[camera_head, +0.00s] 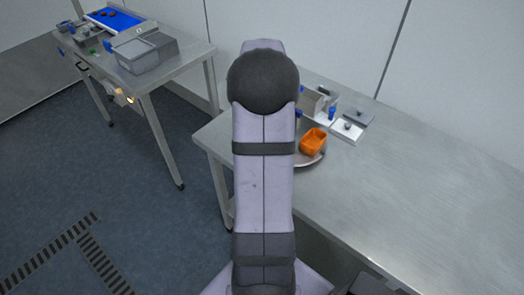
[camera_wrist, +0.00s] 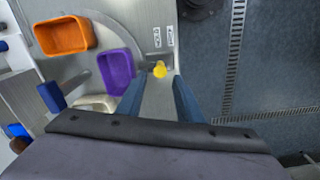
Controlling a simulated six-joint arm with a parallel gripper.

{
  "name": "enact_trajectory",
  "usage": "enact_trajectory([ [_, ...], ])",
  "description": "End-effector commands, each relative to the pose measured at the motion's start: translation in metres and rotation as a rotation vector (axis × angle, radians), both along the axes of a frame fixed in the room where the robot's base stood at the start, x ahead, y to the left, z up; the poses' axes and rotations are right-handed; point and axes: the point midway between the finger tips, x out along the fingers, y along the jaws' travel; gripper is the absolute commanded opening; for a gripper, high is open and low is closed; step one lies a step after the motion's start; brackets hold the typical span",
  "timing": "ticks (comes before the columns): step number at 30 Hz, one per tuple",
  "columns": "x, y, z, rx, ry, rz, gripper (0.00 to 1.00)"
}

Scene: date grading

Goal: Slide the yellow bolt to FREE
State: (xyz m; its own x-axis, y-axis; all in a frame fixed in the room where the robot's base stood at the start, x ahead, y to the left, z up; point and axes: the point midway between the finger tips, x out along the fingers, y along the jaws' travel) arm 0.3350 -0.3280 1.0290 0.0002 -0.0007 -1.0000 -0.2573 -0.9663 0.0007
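The yellow bolt's round knob (camera_wrist: 160,69) shows in the wrist view, at the edge of the metal table beside the blue floor. Two small white labels (camera_wrist: 163,37) with dark lettering lie just above it in the picture; the words are too small to read surely. My gripper (camera_wrist: 160,78) is open, its two blue-grey fingers apart on either side of the knob in the picture. I cannot tell whether they are down at its height. Nothing is held. In the head view my arm hides the gripper and the bolt.
A purple bin (camera_wrist: 117,70) stands just left of the left finger, with an orange bin (camera_wrist: 64,36) beyond it. The orange bin also shows in the head view (camera_head: 313,141). The right part of the steel table (camera_head: 430,190) is clear. A second table stands at the back left.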

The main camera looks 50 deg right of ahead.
Motion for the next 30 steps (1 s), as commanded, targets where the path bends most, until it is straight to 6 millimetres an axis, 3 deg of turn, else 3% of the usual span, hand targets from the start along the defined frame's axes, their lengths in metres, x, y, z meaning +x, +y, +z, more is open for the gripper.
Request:
enact_trajectory([
  [8,-0.001,0.001,-0.014,0.004,0.004,0.0,0.33],
  [21,0.0,0.001,-0.065,0.002,0.001,-0.001,0.33],
  [30,0.0,0.001,-0.074,0.0,0.0,-0.001,0.33],
])
